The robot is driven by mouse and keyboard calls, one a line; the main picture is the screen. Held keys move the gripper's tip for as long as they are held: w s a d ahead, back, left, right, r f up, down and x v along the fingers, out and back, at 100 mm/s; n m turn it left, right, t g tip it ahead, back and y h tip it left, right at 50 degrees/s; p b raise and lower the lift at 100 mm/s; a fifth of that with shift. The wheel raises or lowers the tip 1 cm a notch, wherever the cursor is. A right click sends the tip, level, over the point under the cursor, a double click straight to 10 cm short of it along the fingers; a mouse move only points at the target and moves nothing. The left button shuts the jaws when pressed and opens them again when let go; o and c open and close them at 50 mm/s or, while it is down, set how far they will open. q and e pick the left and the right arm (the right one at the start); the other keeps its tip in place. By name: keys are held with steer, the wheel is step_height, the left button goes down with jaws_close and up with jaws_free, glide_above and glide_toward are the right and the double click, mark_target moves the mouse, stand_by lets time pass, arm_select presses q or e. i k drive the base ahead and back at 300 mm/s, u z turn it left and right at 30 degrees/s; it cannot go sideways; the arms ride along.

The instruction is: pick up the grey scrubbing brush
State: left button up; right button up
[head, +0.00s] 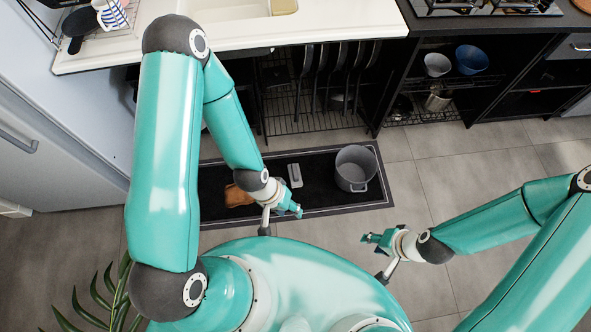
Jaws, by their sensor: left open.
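A small grey block-shaped thing, which looks like the scrubbing brush (295,175), lies on the black floor mat (320,197) left of a grey pot. My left gripper (296,209) is just below the brush in the picture, apart from it. It is open and nothing shows between its fingers. My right gripper (368,239) is further right, below the mat's edge in the picture, near my body. Its fingers are too small to tell whether they are open or shut.
The grey pot (352,185) stands on the mat's right part. A brown thing (238,196) lies on the mat at left. A white counter (330,22) with open shelves and hanging pans is beyond. Tiled floor (440,170) at right is clear.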

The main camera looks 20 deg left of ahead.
mark_target(294, 169)
steer(key=i, duration=0.85)
steer(key=z, duration=0.05)
